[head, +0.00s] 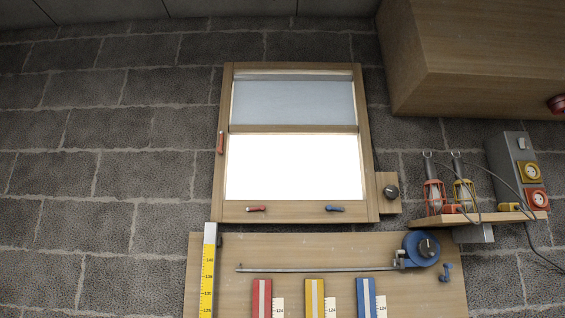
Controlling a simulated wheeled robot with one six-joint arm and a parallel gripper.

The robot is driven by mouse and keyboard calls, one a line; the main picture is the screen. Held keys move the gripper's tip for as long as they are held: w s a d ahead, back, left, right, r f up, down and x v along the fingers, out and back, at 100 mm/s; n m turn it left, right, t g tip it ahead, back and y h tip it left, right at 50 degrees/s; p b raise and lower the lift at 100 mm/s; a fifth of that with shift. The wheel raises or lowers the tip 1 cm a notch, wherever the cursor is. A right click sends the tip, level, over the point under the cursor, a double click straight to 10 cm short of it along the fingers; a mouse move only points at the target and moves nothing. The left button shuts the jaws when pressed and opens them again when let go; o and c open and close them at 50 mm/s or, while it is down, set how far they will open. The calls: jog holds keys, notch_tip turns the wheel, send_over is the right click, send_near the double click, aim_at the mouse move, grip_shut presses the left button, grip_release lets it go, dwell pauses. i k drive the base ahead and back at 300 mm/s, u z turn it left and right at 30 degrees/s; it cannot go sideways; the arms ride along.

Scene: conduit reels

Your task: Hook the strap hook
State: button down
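No part that I can surely name as the strap hook shows in the head view. A round blue reel (412,242) with a dark knob at its centre is mounted at the upper right of a wooden board. A thin grey bar (310,269) runs left from a small fitting (400,261) beside the reel, and its left end turns up slightly. My gripper is not in view.
A wooden-framed window (366,150) with small red and blue handles is above the board (220,290). Red, yellow and blue strips and a yellow scale (208,270) stand on the board. A shelf (470,218) with caged lamps and a socket box is right. A wooden cabinet (480,60) overhangs upper right.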

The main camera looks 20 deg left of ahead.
aim_at(219, 149)
jog(key=z, duration=0.2)
jog(key=i, duration=0.75)
jog(key=u, duration=0.5)
jog(key=i, duration=0.75)
jog(key=u, duration=0.65)
